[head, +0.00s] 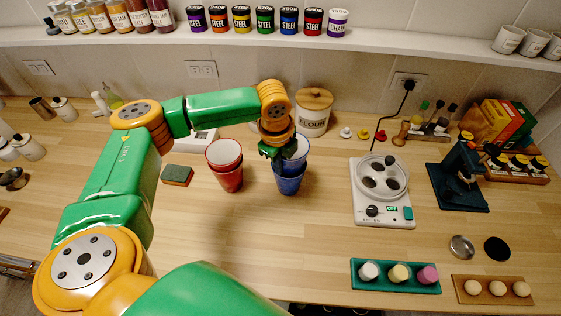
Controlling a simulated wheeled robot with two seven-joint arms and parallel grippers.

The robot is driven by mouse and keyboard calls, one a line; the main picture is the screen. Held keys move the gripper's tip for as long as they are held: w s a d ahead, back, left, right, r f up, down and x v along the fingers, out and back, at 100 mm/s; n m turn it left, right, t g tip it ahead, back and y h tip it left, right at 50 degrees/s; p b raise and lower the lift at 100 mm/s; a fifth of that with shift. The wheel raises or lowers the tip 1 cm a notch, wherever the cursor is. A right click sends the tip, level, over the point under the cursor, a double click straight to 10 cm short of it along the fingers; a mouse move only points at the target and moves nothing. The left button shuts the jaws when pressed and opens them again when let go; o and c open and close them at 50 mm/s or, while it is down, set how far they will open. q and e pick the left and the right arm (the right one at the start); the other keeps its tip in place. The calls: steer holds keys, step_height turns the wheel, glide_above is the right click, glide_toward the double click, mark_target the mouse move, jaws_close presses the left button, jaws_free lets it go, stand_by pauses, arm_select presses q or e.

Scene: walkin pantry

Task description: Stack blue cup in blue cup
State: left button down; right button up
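Two blue cups are near the middle of the counter. The lower blue cup (289,184) stands upright on the wood. The upper blue cup (297,154) is at its mouth, appearing partly inside it and a little off to the right. My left gripper (272,152) reaches down at the left side of the upper cup's rim and appears shut on it; the wrist hides part of the rim and the fingertips. How deep the upper cup sits cannot be told. My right gripper is not in view.
A sponge (177,175) lies further left. A flour jar (313,112) stands behind, and a white hot plate (381,192) is to the right. The counter in front of the cups is clear.

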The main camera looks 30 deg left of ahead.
arm_select(q)
steer(key=shift+s+f, duration=0.25)
steer(key=shift+s, duration=0.1)
steer(key=c, duration=1.3)
jaws_free()
steer(key=shift+d, duration=0.1)
steer(key=shift+o, duration=1.2)
steer(key=shift+w+f, duration=0.15)
step_height(320, 180, up, 8)
steer(key=shift+w+f+b, duration=0.1)
steer(key=shift+f+b, duration=0.05)
steer(key=shift+b, duration=0.4)
steer(key=r, duration=0.2)
steer(key=s+r, duration=0.1)
steer(key=r, duration=0.2)
steer(key=shift+s+r, duration=0.1)
steer(key=shift+r, duration=0.15)
